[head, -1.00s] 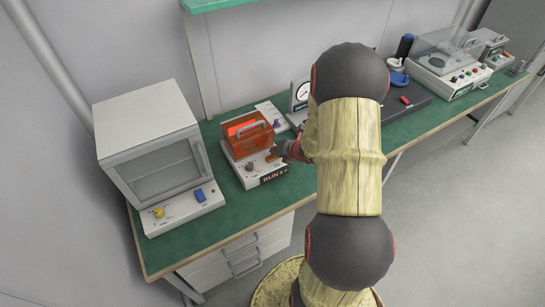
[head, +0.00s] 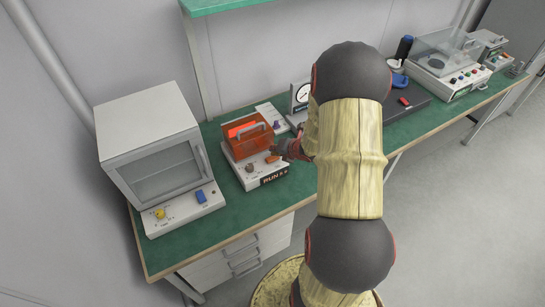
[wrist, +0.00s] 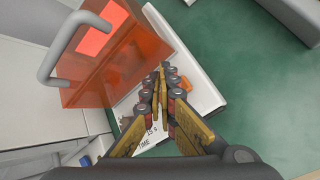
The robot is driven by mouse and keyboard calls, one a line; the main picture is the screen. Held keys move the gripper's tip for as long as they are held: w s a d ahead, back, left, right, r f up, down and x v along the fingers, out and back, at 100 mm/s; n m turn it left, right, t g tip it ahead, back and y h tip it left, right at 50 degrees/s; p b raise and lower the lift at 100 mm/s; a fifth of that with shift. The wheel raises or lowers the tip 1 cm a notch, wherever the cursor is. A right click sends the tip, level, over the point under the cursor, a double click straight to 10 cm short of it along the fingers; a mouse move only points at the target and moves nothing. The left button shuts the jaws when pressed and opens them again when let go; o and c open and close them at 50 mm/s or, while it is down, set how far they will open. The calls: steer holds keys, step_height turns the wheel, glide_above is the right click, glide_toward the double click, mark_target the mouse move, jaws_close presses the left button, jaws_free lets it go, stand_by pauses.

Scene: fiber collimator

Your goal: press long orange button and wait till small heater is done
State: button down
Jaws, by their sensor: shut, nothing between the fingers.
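The small heater (head: 255,181) is a white box with a see-through orange cover (head: 247,140) and a grey handle. Its front display (head: 274,177) reads RUN, with small digits I cannot make out. The long orange button (head: 272,158) is on the heater's top, at the right front. My gripper (head: 272,145) is shut and empty, beside and just above the button. In the wrist view my fingertips (wrist: 161,72) are together over the white top, and part of the orange button (wrist: 186,83) shows beside them. The cover (wrist: 105,60) shows a bright orange-red patch inside.
A larger white oven (head: 150,140) with a glass door stands left of the heater. A gauge device (head: 300,95) stands behind my arm. More machines (head: 450,68) stand at the bench's far right. Green bench top (head: 225,222) is clear in front of the heater.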

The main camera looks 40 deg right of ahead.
mark_target(274, 157)
steer(key=shift+r, duration=0.1)
steer(key=shift+r+p, duration=1.85)
steer(key=shift+r, duration=0.6)
